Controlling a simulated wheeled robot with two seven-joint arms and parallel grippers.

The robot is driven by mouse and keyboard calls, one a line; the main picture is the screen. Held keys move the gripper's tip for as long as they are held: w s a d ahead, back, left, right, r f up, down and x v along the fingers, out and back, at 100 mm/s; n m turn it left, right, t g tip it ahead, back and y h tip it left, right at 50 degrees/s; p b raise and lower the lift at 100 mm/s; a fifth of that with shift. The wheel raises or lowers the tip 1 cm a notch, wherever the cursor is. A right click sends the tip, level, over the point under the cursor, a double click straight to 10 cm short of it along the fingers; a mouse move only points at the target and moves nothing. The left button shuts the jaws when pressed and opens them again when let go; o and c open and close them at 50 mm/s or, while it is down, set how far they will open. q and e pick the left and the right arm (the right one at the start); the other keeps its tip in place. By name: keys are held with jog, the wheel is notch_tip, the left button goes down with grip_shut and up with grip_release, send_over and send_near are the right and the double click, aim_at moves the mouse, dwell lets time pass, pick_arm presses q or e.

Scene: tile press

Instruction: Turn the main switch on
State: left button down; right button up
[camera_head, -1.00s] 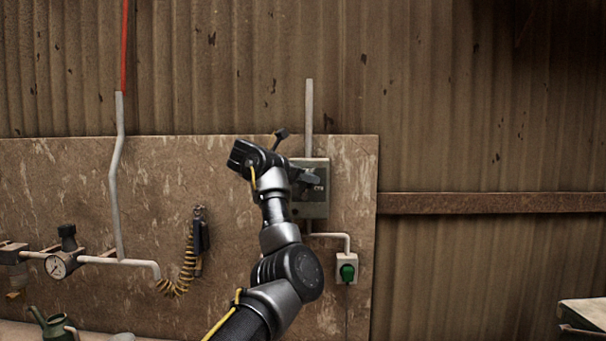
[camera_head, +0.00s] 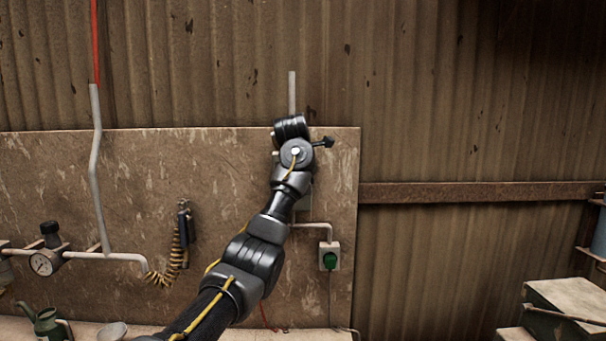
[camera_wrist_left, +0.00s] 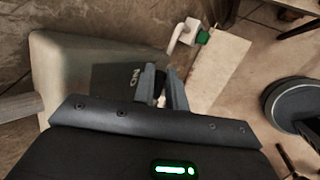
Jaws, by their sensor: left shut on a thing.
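The main switch is a grey box on the wall panel. In the wrist view its pale housing (camera_wrist_left: 75,65) fills the left side, with a dark face lettered "ON", upside down in the picture. My left gripper (camera_wrist_left: 165,88) is beside that lettering, its two fingers shut on a dark switch handle (camera_wrist_left: 160,82), which is mostly hidden between them. In the head view my left wrist and forearm cover most of the box and hide the fingers and handle. The handle's exact position cannot be told. My right gripper is not in view.
A green-knobbed socket box (camera_head: 329,257) is on the panel below right. A coiled yellow hose (camera_head: 176,250) and a pressure gauge (camera_head: 44,262) are to the left. A green watering can (camera_head: 46,323) stands at lower left. Boxes (camera_head: 570,300) are at lower right.

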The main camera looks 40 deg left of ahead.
pick_arm(q)
jog(key=shift+w+d+f+m+g+y+p, duration=0.1)
jog(key=shift+f+m+g+y+p, duration=0.2)
jog(key=shift+y, duration=0.2)
jog(key=shift+w+d+f+m+g+y+p, duration=0.1)
jog(key=shift+f+m+g+y+p, duration=0.15)
jog(key=shift+f+g+y, duration=0.2)
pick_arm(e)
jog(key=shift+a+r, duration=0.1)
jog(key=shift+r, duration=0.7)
pick_arm(q)
jog(key=c, duration=1.7)
grip_release()
jog(key=shift+d, duration=0.1)
jog(key=shift+r, duration=0.1)
